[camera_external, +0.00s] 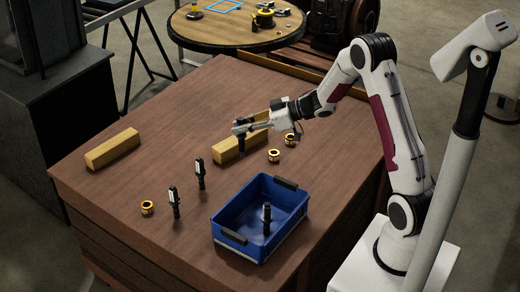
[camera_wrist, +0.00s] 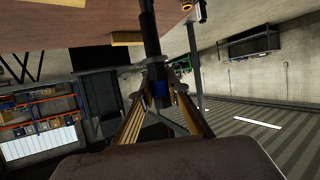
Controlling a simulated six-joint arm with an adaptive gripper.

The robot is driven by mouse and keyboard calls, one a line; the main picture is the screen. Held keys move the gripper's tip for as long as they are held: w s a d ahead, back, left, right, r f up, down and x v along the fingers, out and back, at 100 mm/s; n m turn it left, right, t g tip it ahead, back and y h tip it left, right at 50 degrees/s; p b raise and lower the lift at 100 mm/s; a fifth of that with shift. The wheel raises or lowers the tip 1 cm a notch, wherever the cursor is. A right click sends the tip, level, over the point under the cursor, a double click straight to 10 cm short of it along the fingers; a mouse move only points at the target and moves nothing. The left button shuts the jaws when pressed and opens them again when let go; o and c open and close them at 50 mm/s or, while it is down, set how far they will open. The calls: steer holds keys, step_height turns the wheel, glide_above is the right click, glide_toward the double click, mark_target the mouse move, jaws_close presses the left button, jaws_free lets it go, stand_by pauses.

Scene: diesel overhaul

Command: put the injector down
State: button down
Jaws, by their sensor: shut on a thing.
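My gripper (camera_external: 238,128) is shut on a dark injector (camera_external: 241,143), which hangs below the fingers in front of a yellow block (camera_external: 226,150). In the wrist view my gripper (camera_wrist: 158,96) closes around the injector (camera_wrist: 151,35), a black cylinder with a blue band between the fingers. I cannot tell whether its lower end touches the table. Two more injectors stand upright on the table, one front left (camera_external: 175,202) and one behind it (camera_external: 200,176). Another injector (camera_external: 266,218) stands inside the blue bin (camera_external: 230,238).
A second yellow block (camera_external: 112,149) lies at the left of the brown table (camera_external: 150,172). Black-and-gold rings lie at the front left (camera_external: 147,208) and right of my gripper (camera_external: 274,155), (camera_external: 292,139). The table's middle left is clear. A round table (camera_external: 240,38) stands behind.

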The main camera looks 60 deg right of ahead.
steer(key=s+a+n+g+y, duration=0.2)
steer(key=s+a, duration=0.1)
steer(key=s, duration=0.4)
steer(key=s+a+n+g+y, duration=0.1)
steer(key=s+a+n+y, duration=0.2)
steer(key=s, duration=0.5)
steer(key=shift+h, duration=0.3)
steer(key=shift+w+a+f, duration=0.15)
steer(key=shift+a+f, duration=0.05)
steer(key=shift+f, duration=1)
steer(key=shift+w+a+f, duration=0.1)
steer(key=shift+a+f, duration=0.1)
steer(key=shift+f, duration=0.95)
steer(key=shift+f, duration=3)
steer(key=shift+f, duration=2)
steer(key=shift+f+m+g, duration=0.1)
steer(key=shift+m+g, duration=0.2)
